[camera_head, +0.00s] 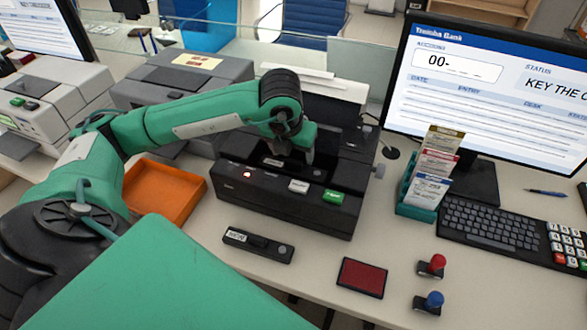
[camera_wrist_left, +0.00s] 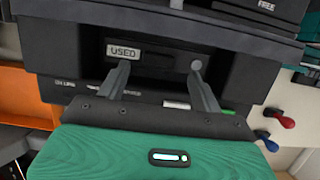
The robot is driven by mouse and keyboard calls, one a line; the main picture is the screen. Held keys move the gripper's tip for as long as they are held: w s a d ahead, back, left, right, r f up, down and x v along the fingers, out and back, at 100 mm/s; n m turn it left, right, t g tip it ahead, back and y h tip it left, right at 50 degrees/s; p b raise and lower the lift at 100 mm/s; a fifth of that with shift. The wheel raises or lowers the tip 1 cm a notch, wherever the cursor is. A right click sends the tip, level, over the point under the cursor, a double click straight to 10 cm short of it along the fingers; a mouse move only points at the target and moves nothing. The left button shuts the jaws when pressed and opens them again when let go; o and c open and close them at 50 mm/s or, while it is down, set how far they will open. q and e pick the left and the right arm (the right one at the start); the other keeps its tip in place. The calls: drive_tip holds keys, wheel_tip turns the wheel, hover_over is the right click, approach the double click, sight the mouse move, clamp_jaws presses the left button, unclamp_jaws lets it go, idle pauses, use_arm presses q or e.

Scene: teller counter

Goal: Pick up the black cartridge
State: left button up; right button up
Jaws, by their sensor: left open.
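A black cartridge with a white "USED" label (camera_wrist_left: 153,58) sits in the open bay of the black printer (camera_head: 292,205). A second black cartridge (camera_head: 258,246) lies on the counter in front of the printer, with a white label too small to read for sure. My left gripper (camera_head: 292,155) is over the printer's bay. In the wrist view its two fingers (camera_wrist_left: 160,72) are apart, one towards each end of the "USED" cartridge, with nothing held. I cannot tell whether they touch it. My right gripper is not in view.
An orange tray (camera_head: 163,193) stands left of the printer. A red ink pad (camera_head: 361,278), a red stamp (camera_head: 432,266) and a blue stamp (camera_head: 429,302) lie at the front. A card holder (camera_head: 418,205), keyboard (camera_head: 489,225) and monitor (camera_head: 490,85) stand to the right.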

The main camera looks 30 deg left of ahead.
sight(293, 161)
use_arm(q)
drive_tip(key=x, duration=0.3)
drive_tip(key=shift+w+a+f+p, duration=0.15)
drive_tip(key=shift+f+p, duration=0.2)
drive_tip(key=shift+f, duration=0.25)
drive_tip(key=shift+c, duration=0.8)
drive_tip(key=c, duration=0.9)
drive_tip(key=shift+c, duration=0.2)
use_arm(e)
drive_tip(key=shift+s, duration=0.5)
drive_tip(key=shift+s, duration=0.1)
